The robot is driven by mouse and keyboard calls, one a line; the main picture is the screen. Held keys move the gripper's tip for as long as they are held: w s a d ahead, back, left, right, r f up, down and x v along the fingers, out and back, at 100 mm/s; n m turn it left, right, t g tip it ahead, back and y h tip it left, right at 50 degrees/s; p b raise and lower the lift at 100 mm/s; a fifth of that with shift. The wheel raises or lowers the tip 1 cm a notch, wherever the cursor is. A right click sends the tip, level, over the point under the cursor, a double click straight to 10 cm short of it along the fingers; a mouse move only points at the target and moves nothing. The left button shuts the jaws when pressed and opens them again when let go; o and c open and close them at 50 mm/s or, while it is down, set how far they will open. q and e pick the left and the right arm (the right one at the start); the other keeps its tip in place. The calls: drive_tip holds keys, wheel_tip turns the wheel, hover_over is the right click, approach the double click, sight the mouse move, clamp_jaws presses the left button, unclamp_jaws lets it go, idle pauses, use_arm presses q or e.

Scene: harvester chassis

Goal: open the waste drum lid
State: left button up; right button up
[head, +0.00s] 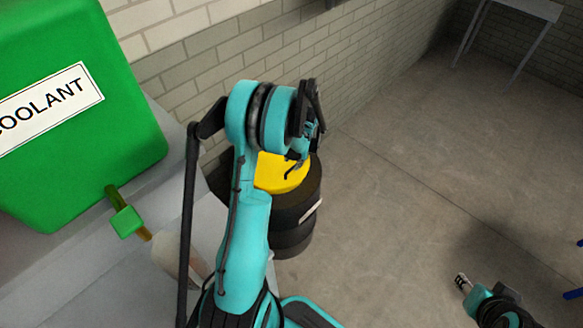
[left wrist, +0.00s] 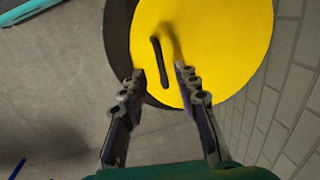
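The waste drum (head: 296,236) is a black ribbed drum on the floor by the wall, partly hidden behind my left arm. Its round yellow lid (head: 277,177) lies on top; the lid fills much of the left wrist view (left wrist: 235,50). A dark bar handle (left wrist: 159,61) stands on the lid. My left gripper (head: 293,168) is over the lid. In the left wrist view the left gripper (left wrist: 160,72) is open, its fingers on either side of the handle's line, with gaps to it. My right gripper (head: 462,284) is low at the lower right, away from the drum.
A green coolant tank (head: 75,150) with a tap (head: 127,220) stands on a grey surface at the left. A brick wall (head: 220,60) runs behind the drum. A table (head: 525,10) stands at the far upper right. The floor right of the drum is clear.

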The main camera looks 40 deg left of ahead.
sight(291, 169)
use_arm(q)
drive_tip(key=f, duration=0.2)
drive_tip(key=a+f+b, duration=0.1)
drive_tip(key=f, duration=0.1)
drive_tip(key=shift+f, duration=0.35)
clamp_jaws()
drive_tip(key=shift+r, duration=0.1)
